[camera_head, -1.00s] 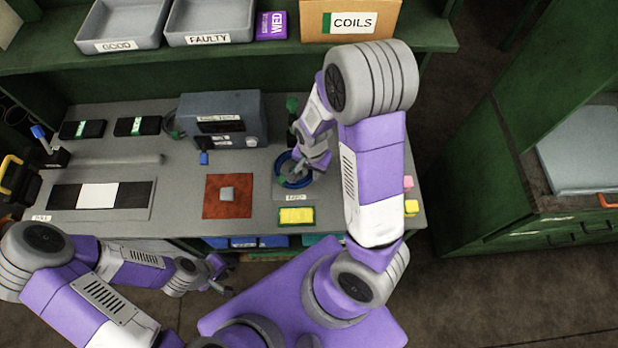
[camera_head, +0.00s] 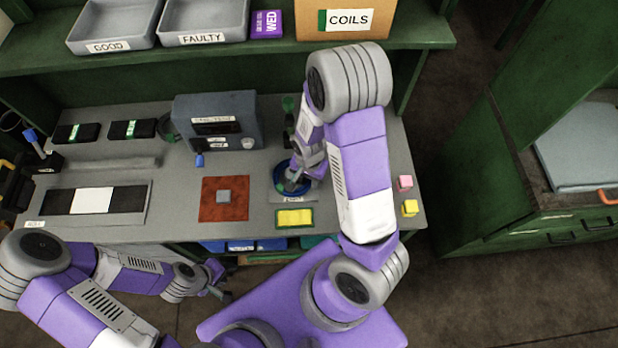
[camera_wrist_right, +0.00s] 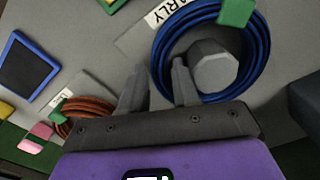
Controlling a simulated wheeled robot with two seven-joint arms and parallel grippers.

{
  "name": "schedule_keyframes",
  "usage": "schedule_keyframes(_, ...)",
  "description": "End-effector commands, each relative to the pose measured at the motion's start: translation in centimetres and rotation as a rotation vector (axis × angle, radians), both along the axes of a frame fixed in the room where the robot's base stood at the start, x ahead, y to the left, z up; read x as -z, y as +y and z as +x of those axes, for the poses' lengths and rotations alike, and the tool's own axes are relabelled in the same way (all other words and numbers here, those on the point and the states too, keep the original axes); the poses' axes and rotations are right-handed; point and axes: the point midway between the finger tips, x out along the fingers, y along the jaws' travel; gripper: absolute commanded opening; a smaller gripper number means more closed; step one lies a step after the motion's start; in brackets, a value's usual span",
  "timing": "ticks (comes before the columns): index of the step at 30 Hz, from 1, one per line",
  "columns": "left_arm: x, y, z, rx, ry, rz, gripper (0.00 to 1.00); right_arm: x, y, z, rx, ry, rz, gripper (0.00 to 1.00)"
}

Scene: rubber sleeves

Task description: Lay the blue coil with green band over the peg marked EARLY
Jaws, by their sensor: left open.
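The blue coil (camera_wrist_right: 258,62) lies around the grey peg (camera_wrist_right: 214,66) in the right wrist view, beside the label ending in "ARLY" (camera_wrist_right: 168,12). Its green band (camera_wrist_right: 236,12) is at the top of the ring. The coil also shows in the head view (camera_head: 280,180), partly covered by my right gripper (camera_head: 297,180). In the wrist view that gripper (camera_wrist_right: 158,70) is open; one finger is outside the coil, the other inside near the peg. I cannot tell whether either touches. My left gripper (camera_head: 222,290) is open and empty in front of the bench.
A reddish-brown coil (camera_wrist_right: 85,115) lies near another label. A grey tester box (camera_head: 217,122) stands behind an orange mat (camera_head: 224,198). A yellow pad (camera_head: 295,218) lies in front of the coil. Pink (camera_head: 405,183) and yellow (camera_head: 410,208) blocks sit at the bench's right edge.

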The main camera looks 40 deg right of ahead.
Motion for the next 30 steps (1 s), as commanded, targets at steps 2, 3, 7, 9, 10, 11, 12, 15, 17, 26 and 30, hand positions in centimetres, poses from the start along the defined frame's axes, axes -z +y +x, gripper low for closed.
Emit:
schedule_keyframes(2, 0.0, 0.0, 0.0, 0.000, 0.000, 0.000, 0.43, 0.0, 0.0, 0.0, 0.000, 0.000, 0.000, 0.30)
schedule_keyframes(3, 0.0, 0.0, 0.0, 0.000, 0.000, 0.000, 0.43, 0.0, 0.0, 0.0, 0.000, 0.000, 0.000, 0.30)
schedule_keyframes(7, -0.3, 0.0, 0.0, 0.000, 0.000, 0.000, 0.43, -0.3, 0.0, 0.0, 0.000, -0.001, 0.001, 0.30)
schedule_keyframes(9, -0.5, 0.0, 0.0, 0.000, 0.000, 0.000, 0.43, -1.1, 0.0, 0.1, 0.000, -0.004, 0.001, 0.30)
schedule_keyframes(10, -0.7, 0.0, 0.0, 0.000, 0.000, 0.000, 0.43, -1.5, 0.0, 0.1, 0.000, -0.005, 0.000, 0.30)
schedule_keyframes(11, -0.8, 0.0, 0.0, 0.000, 0.000, 0.000, 0.43, -2.0, 0.0, 0.1, 0.000, -0.005, 0.000, 0.30)
schedule_keyframes(12, -1.1, 0.0, 0.0, 0.000, 0.000, 0.000, 0.43, -2.9, 0.0, 0.2, 0.000, -0.007, 0.000, 0.30)
schedule_keyframes(15, -1.8, 0.0, 0.0, 0.000, 0.000, 0.000, 0.43, -5.2, 0.1, 0.2, -0.001, -0.007, 0.001, 0.30)
schedule_keyframes(17, -2.3, 0.0, 0.0, 0.000, 0.000, 0.000, 0.43, -6.6, 0.1, 0.2, -0.001, -0.007, 0.001, 0.30)
schedule_keyframes(26, -3.8, 0.0, 0.0, 0.000, 0.000, 0.000, 0.43, -11.5, 0.0, 0.1, -0.001, -0.003, 0.001, 0.30)
schedule_keyframes(30, -4.0, 0.0, 0.0, 0.000, 0.000, 0.000, 0.43, -12.3, 0.0, 0.0, 0.000, 0.000, 0.000, 0.30)
